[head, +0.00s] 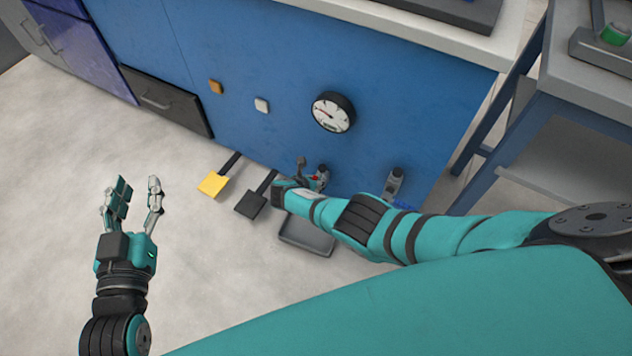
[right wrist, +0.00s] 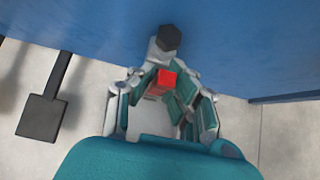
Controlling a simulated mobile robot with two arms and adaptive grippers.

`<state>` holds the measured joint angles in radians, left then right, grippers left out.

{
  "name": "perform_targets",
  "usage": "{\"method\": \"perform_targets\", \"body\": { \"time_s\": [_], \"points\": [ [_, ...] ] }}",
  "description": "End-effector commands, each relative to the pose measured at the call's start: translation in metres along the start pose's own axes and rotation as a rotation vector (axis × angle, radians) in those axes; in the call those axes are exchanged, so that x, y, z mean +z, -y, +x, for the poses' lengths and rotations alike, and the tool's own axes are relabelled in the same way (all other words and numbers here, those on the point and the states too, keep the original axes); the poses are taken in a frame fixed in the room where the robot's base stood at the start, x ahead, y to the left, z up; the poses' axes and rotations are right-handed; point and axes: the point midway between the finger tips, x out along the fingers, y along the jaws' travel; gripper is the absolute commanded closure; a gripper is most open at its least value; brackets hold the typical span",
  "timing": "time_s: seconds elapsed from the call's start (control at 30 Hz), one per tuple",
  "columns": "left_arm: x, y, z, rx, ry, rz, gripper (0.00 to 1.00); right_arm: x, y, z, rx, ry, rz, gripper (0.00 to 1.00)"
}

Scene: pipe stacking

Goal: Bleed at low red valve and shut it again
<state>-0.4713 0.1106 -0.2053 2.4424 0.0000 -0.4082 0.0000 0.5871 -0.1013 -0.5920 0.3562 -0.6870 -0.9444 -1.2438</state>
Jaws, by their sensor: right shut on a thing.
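The low red valve (right wrist: 164,79) has a red handle, seen between the fingers of my right gripper (right wrist: 162,98) in the right wrist view. The fingers are closed in on both sides of the red handle. In the head view my right gripper (head: 312,181) is low at the blue panel, and only a small bit of red (head: 315,177) shows. A grey fitting with a dark cap (right wrist: 167,42) stands just beyond the handle. My left gripper (head: 134,203) is open and empty above the floor at the left. A shallow grey tray (head: 306,240) lies below the valve, partly hidden by my right arm.
A round gauge (head: 333,112) is on the blue panel (head: 270,60) above the valve. A yellow pedal (head: 212,184) and a black pedal (head: 250,205) stick out at floor level. A second grey fitting (head: 395,180) is to the right. A grey bench (head: 590,90) stands at the far right.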

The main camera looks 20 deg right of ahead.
Motion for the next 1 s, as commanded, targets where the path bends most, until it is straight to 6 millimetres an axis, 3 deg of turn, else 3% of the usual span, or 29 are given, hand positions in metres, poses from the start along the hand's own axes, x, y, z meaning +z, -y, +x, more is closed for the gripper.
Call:
{"method": "perform_targets", "body": {
  "time_s": [0.03,0.53,0.57,0.7,1.0],
  "points": [
    [-0.0015,-0.0004,0.0004,0.001,-0.012,0.0,0.62,0.0017,-0.0089,-0.0029,0.015,0.0,0.001,1.0],
    [-0.006,-0.0009,0.0007,0.002,-0.034,-0.001,0.62,0.0023,-0.0093,-0.0033,0.007,0.001,-0.006,1.0],
    [-0.006,-0.001,0.0007,0.002,-0.034,-0.001,0.62,0.0023,-0.0093,-0.0033,0.007,0.001,-0.006,0.83],
    [-0.006,-0.0011,0.0007,0.002,-0.033,-0.001,0.62,0.0019,-0.0078,-0.0027,0.004,0.001,-0.007,0.64],
    [-0.0055,-0.0004,0.0006,0.001,-0.032,-0.001,0.62,0.0007,-0.0038,-0.0013,-0.005,0.0,-0.009,0.62]
  ]
}}
